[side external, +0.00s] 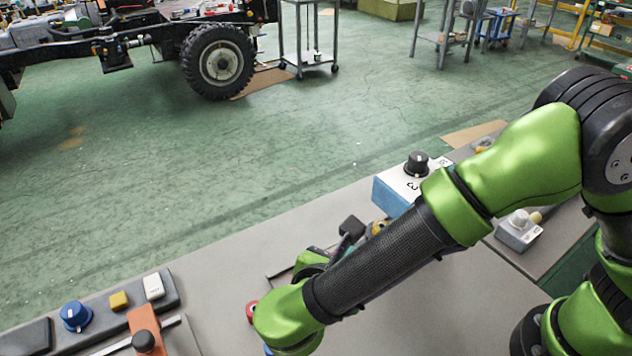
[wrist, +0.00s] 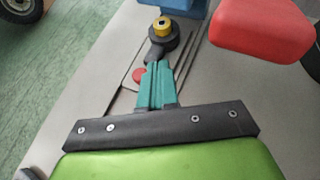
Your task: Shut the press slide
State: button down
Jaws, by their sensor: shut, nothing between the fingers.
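My gripper (wrist: 155,68) has teal fingers that are shut with nothing between them. In the wrist view they reach over a light plate with dark rails (wrist: 192,58), which may be the press slide's track. A black round part (wrist: 160,48) with a yellow top (wrist: 163,27) is just beyond the fingertips; I cannot tell whether they touch. A red button (wrist: 139,75) is left of the fingers. In the side view, a black block (side external: 352,227) and a yellow part (side external: 378,228) show behind my forearm, which hides most of this area. How far the slide is open is unclear.
A large red block (wrist: 262,28) stands at the upper right of the wrist view. A blue box with a black knob (side external: 389,194) is beyond my forearm. A control strip with a blue knob (side external: 76,316) and an orange lever (side external: 145,330) are at lower left.

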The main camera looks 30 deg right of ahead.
jog(key=x, duration=0.3)
jog(key=f+x, duration=0.1)
jog(key=x, duration=0.3)
jog(key=a+x, duration=0.1)
jog(key=x, duration=0.3)
jog(key=shift+s+d+f, duration=0.1)
jog(key=shift+s+f, duration=0.1)
jog(key=shift+f, duration=0.2)
jog(key=shift+d, duration=1.3)
